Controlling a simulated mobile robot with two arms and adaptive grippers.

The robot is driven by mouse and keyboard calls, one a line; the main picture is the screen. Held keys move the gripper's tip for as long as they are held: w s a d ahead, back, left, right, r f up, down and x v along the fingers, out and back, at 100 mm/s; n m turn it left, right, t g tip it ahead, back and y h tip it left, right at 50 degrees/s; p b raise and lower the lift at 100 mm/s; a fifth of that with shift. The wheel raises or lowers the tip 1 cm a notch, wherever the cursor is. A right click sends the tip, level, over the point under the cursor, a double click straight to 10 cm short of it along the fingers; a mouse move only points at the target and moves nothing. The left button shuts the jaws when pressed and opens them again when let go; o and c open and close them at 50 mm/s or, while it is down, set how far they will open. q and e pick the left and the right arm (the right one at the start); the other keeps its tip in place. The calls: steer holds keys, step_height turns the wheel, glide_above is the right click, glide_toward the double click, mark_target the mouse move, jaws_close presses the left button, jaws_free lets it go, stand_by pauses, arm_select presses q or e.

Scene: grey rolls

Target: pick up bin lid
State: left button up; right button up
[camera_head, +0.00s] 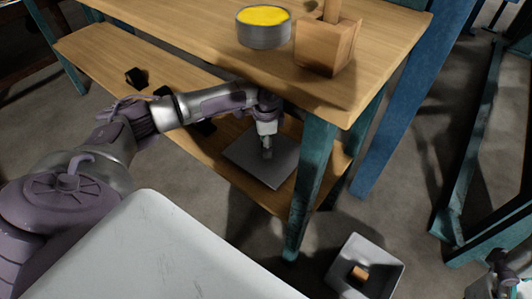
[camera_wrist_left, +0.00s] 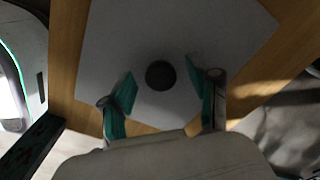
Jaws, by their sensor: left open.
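The bin lid (camera_head: 250,163) is a flat grey square plate lying on the lower wooden shelf of the table. In the left wrist view the lid (camera_wrist_left: 215,45) fills the upper middle, with a round dark knob (camera_wrist_left: 160,75) at its centre. My left gripper (camera_head: 266,152) points down at the lid, under the tabletop. In the left wrist view its teal-padded fingers (camera_wrist_left: 162,92) are apart, one on each side of the knob and slightly nearer the camera's lower edge. Nothing is held. Contact with the knob cannot be told. My right gripper (camera_head: 503,262) shows only partly at the lower right edge.
An open grey bin (camera_head: 385,270) with an orange-brown block (camera_head: 360,273) inside stands on the floor. The tabletop (camera_head: 190,25) overhangs the shelf and carries a yellow-filled tin (camera_head: 264,28) and a wooden block (camera_head: 327,45). A teal table leg (camera_head: 312,180) stands right of the lid.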

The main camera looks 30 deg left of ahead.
arm_select(q)
steer(key=shift+f, duration=0.5)
steer(key=shift+r, duration=0.15)
jaws_close()
